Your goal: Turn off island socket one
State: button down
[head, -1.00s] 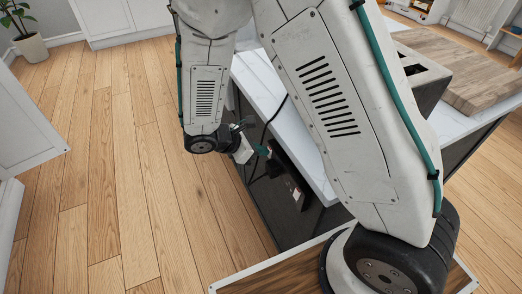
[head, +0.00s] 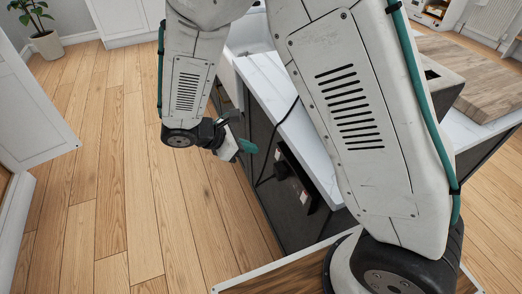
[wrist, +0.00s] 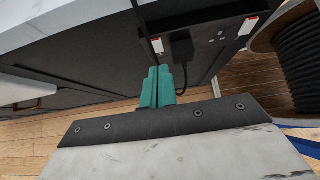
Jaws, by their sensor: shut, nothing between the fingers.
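A dark double socket panel (wrist: 205,40) is on the island's dark side face, under the marble top. It carries a left rocker switch (wrist: 157,46) and a right rocker switch (wrist: 248,26), both white with red. A black plug (wrist: 183,49) with a cable sits beside the left switch. The panel also shows in the head view (head: 294,182). My gripper (wrist: 157,70) has its teal fingers together and empty, just below the left switch in the wrist view; contact is not visible. In the head view my gripper (head: 248,146) is left of the panel, apart from it.
The island's white marble top (head: 318,150) overhangs the panel. A black cable (head: 276,130) hangs over its edge. A spool of dark cable (wrist: 300,60) stands at right in the wrist view. Open wooden floor (head: 130,190) lies left of the island. A white cabinet door (head: 30,120) stands at far left.

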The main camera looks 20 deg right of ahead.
jog(key=r+v, duration=0.1)
jog(key=v, duration=0.5)
jog(key=shift+d, duration=0.3)
